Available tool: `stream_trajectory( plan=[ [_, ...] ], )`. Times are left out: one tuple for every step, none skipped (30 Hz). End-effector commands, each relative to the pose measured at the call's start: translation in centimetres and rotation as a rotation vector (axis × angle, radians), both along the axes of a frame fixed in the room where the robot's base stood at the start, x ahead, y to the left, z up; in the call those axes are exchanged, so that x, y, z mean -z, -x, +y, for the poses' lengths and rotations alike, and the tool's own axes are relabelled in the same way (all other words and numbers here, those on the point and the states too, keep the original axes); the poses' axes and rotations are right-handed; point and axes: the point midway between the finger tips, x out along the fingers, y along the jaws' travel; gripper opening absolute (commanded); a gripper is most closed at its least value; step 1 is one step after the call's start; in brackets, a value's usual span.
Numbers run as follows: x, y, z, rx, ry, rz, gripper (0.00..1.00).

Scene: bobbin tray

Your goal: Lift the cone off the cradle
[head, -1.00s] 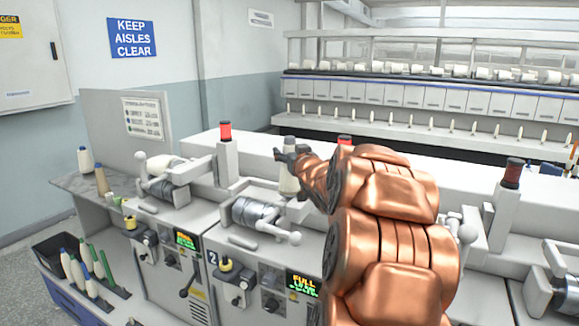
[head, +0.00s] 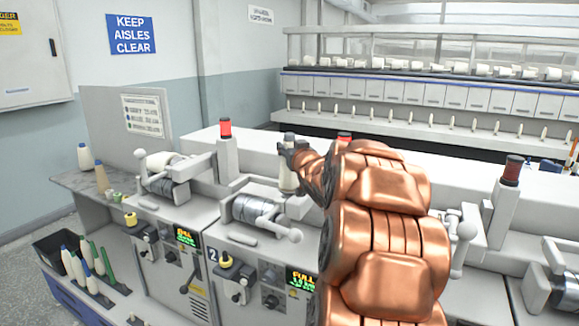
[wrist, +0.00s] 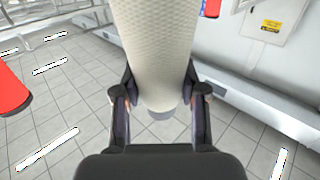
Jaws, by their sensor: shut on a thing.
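My gripper (head: 289,153) is shut on a white yarn cone (head: 288,181). In the head view the cone stands about upright above and behind the cradle and dark drum (head: 257,212) of the middle winding position. I cannot tell from the head view whether its lower end is clear of the machine. In the wrist view the cone (wrist: 155,50) shows a cream, woven surface and lies between both fingers of my gripper (wrist: 160,105). Only grey floor shows around its narrow end there. My arm hides part of the machine to the right.
Red signal lamps (head: 225,129) stand along the machine top. Another cradle with a white package (head: 162,162) is to the left.

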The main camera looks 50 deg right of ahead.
Motion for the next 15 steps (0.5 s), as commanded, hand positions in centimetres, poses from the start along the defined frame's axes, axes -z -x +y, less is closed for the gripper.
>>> stream_trajectory(
  plan=[
    [0.0, 0.0, 0.0, 0.0, 0.0, 0.0, 0.09],
    [0.0, 0.0, 0.0, 0.0, 0.0, 0.0, 0.06],
    [0.0, 0.0, 0.0, 0.0, 0.0, 0.0, 0.01],
    [0.0, 0.0, 0.0, 0.0, 0.0, 0.0, 0.01],
    [0.0, 0.0, 0.0, 0.0, 0.0, 0.0, 0.01],
    [0.0, 0.0, 0.0, 0.0, 0.0, 0.0, 0.01],
    [0.0, 0.0, 0.0, 0.0, 0.0, 0.0, 0.01],
    [0.0, 0.0, 0.0, 0.0, 0.0, 0.0, 0.01],
    [0.0, 0.0, 0.0, 0.0, 0.0, 0.0, 0.01],
    [0.0, 0.0, 0.0, 0.0, 0.0, 0.0, 0.01],
    [-0.1, 0.0, 0.0, -0.001, 0.0, -0.001, 0.01],
    [-0.3, 0.0, 0.0, -0.001, 0.001, -0.002, 0.01],
    [-0.5, -0.1, 0.1, -0.002, 0.001, -0.003, 0.01],
    [-0.7, -0.1, 0.1, -0.002, 0.001, -0.004, 0.01],
    [-1.1, -0.2, 0.1, -0.004, 0.003, -0.005, 0.01]
  ],
)
